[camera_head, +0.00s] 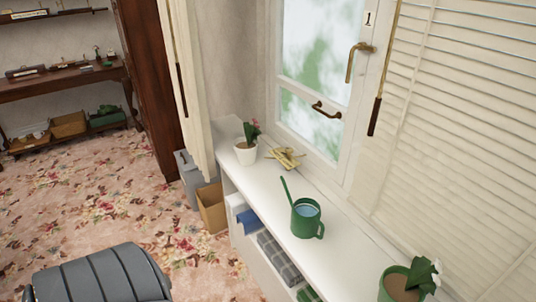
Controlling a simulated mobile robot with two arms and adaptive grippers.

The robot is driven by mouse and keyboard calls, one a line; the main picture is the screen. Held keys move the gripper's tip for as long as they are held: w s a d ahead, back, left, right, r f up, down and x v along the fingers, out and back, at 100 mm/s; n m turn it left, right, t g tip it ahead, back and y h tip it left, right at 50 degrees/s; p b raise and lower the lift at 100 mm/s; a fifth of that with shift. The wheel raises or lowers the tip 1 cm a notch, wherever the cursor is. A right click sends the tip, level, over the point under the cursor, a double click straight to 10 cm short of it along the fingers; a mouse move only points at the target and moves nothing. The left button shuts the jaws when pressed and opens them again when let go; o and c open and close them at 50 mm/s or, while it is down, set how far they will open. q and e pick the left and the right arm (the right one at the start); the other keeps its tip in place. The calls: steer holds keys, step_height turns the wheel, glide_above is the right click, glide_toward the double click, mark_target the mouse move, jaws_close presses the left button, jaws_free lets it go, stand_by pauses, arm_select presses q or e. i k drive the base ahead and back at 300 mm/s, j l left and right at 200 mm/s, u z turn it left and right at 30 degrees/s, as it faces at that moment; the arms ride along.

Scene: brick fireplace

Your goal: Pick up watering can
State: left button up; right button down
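A green watering can (305,221) stands upright on the white windowsill shelf (264,192). Its thin spout points up and to the left, and its handle is on the lower right side. Its open top shows light blue water inside. Nothing touches it in this view. Neither of my grippers shows in the head view.
A white pot with a pink-flowered plant (246,148) and a yellowish object (285,157) are farther back on the shelf. A green pot (398,284) is at the near right. A window (315,80) and blinds (460,110) border the shelf. A dark chair (98,277) is lower left.

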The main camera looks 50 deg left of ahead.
mark_target(306, 220)
steer(key=u, duration=1.1)
